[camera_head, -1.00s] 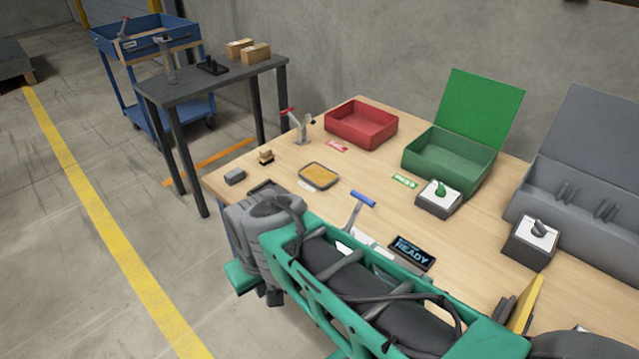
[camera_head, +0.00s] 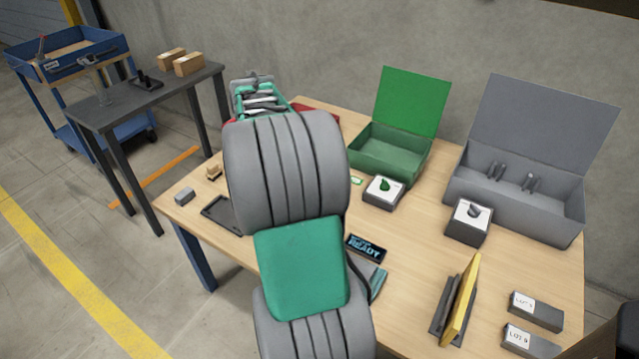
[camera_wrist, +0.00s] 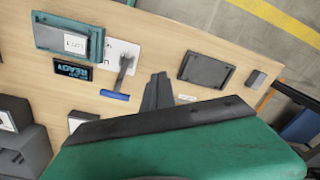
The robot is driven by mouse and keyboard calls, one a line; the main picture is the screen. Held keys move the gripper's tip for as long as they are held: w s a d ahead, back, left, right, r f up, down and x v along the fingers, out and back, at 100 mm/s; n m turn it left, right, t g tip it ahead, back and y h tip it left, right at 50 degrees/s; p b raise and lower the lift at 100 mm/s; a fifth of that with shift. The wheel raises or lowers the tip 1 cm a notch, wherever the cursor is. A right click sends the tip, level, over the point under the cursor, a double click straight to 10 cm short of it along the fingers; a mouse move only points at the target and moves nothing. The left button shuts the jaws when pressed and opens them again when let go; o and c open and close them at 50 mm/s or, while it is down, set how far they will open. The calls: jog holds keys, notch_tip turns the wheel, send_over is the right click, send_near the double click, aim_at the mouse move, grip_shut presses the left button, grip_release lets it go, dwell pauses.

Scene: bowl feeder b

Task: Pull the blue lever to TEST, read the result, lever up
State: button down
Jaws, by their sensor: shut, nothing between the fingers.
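The blue lever handle (camera_wrist: 115,96) shows in the wrist view at the end of a grey arm, which comes out of a white plate (camera_wrist: 122,54). My gripper (camera_wrist: 159,80) is shut and empty, its dark fingers just right of the lever and apart from it in the picture. The height between them is unclear. In the head view my arm hides the lever. The small dark display (camera_head: 366,249) reads READY in blue; it also shows upside down in the wrist view (camera_wrist: 72,71).
A teal holder (camera_wrist: 68,38) with a labelled block sits beside the lever plate. A green open box (camera_head: 388,155), a grey open box (camera_head: 520,195) and two knob boxes stand at the right. A dark tray (camera_wrist: 206,70) lies right of the lever in the wrist view.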

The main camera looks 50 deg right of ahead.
jog(key=s+d+m+p, duration=0.1)
jog(key=s+d+m, duration=0.2)
jog(key=d, duration=0.6)
jog(key=s+d+f+m+y+p, duration=0.1)
jog(key=s+d+m, duration=0.2)
jog(key=d, duration=0.6)
jog(key=shift+s+d+f, duration=0.3)
jog(key=shift+s, duration=0.35)
jog(key=shift+f+g, duration=0.1)
jog(key=shift+g, duration=0.2)
jog(key=a+f, duration=0.4)
jog(key=f, duration=0.4)
jog(key=shift+s+a, duration=0.15)
jog(key=shift+a, duration=0.1)
